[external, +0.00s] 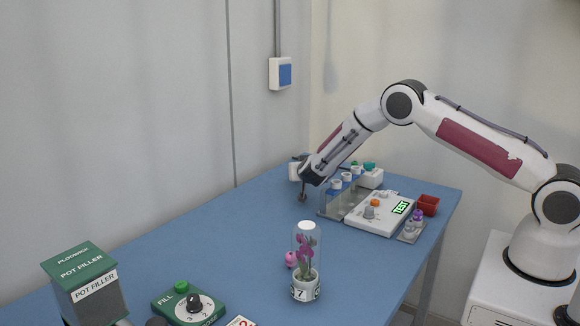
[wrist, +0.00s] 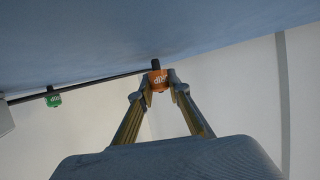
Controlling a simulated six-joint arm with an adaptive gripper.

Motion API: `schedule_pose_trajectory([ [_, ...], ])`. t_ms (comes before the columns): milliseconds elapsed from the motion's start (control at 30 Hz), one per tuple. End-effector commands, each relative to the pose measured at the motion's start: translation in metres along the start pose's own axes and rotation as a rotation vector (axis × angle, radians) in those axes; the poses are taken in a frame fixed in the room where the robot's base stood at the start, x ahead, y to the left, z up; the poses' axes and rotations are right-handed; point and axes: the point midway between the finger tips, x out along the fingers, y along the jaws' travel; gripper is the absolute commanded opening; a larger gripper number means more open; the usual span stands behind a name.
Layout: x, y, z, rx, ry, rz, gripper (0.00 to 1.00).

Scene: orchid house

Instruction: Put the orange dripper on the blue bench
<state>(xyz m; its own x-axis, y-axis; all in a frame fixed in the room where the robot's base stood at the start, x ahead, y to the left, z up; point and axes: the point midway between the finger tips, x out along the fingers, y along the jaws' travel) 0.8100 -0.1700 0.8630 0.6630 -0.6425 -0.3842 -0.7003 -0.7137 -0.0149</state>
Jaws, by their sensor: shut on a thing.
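The orange dripper (wrist: 158,80) is between my gripper's fingertips (wrist: 159,86) in the wrist view. It has a pale label and a black end that points towards the blue bench surface (wrist: 150,30). My gripper is shut on it. In the external view my gripper (external: 303,193) is low over the far left part of the blue bench (external: 240,240), left of a rack. The dripper is not clear there, and I cannot tell whether it touches the bench.
A green dripper (wrist: 54,98) shows at the left in the wrist view. A domed flower (external: 305,262) stands nearer the camera. Bare bench lies left of my gripper.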

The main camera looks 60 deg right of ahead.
Motion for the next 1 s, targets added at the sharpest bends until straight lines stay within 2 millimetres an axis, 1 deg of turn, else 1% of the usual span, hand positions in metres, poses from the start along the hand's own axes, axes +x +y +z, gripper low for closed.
schedule_pose_trajectory([
  [533, 0.0023, -0.0001, 0.0050, 0.000, 0.001, 0.000, 0.06],
  [567, 0.0022, -0.0002, 0.0046, 0.000, 0.001, 0.000, 0.25],
  [600, 0.0022, -0.0001, 0.0045, 0.000, 0.001, 0.000, 0.34],
  [1000, 0.0018, -0.0001, 0.0038, 0.000, 0.001, 0.000, 0.34],
])
